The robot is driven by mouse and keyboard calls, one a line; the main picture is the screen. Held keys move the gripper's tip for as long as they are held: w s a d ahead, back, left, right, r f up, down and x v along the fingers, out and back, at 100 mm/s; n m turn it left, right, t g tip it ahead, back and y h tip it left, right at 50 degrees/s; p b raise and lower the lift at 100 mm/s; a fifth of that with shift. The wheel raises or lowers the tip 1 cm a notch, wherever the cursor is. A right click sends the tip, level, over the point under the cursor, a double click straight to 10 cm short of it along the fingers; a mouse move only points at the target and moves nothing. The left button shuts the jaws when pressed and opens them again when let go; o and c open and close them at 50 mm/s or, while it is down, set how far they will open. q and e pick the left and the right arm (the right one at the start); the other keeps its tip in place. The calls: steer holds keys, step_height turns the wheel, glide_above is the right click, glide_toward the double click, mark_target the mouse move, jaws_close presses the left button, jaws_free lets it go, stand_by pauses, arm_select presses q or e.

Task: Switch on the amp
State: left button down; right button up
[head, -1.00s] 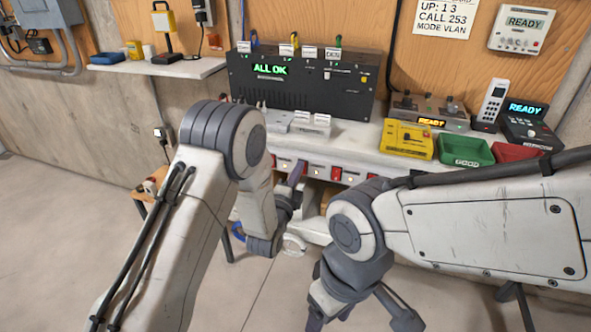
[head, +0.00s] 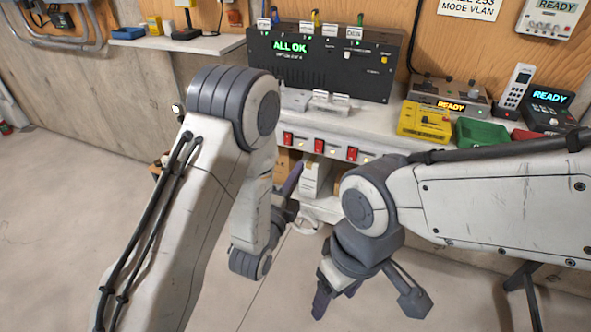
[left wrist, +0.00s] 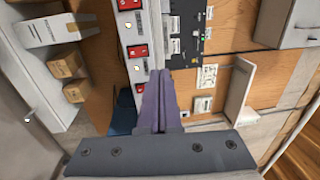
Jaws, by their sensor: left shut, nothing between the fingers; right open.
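Several red rocker switches (head: 320,146) line the pale front strip of the bench, below a black unit (head: 325,66) showing green "ALL OK". The red switches also show in the left wrist view (left wrist: 140,51). I cannot read which switch or device is the amp's. My left gripper (head: 291,181) is shut and empty, in front of and below the strip in the head view. Its purple fingers (left wrist: 160,88) point toward the strip in the left wrist view, near a red switch; contact cannot be told. My right gripper (head: 325,294) is open, low in front of the bench.
A yellow device (head: 425,120), a green tray (head: 482,132) and a grey unit reading "READY" (head: 447,98) stand on the bench at right. Cardboard boxes (left wrist: 66,62) sit on shelving below. My forearms cover part of the bench front. Open floor lies at left.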

arm_select(q)
steer(key=shift+s+a+r+p, duration=0.15)
steer(key=shift+s+p, duration=0.35)
steer(key=shift+s, duration=0.1)
arm_select(e)
steer(key=shift+r, duration=0.95)
arm_select(q)
steer(key=s+d+r+n+g+y+p, duration=0.2)
steer(key=s+d+n+g+p, duration=0.25)
steer(key=s+n+g, duration=0.45)
steer(key=s+a+r+n+g+y, duration=0.1)
steer(key=s+a+r+n+g, duration=0.1)
steer(key=s, duration=0.4)
steer(key=s+a+r+n+g+y+p, duration=0.1)
steer(key=s+a+r+g, duration=0.1)
steer(key=s, duration=0.4)
steer(key=s+a+r+n+g+y+p, duration=0.1)
steer(key=s+a+r+n+g, duration=0.1)
steer(key=s+r+g, duration=0.2)
steer(key=s+g, duration=0.1)
steer(key=s, duration=0.2)
steer(key=shift+a+n, duration=0.2)
steer(key=shift+n, duration=0.1)
arm_select(e)
step_height(320, 180, up, 7)
steer(key=shift+f, duration=0.1)
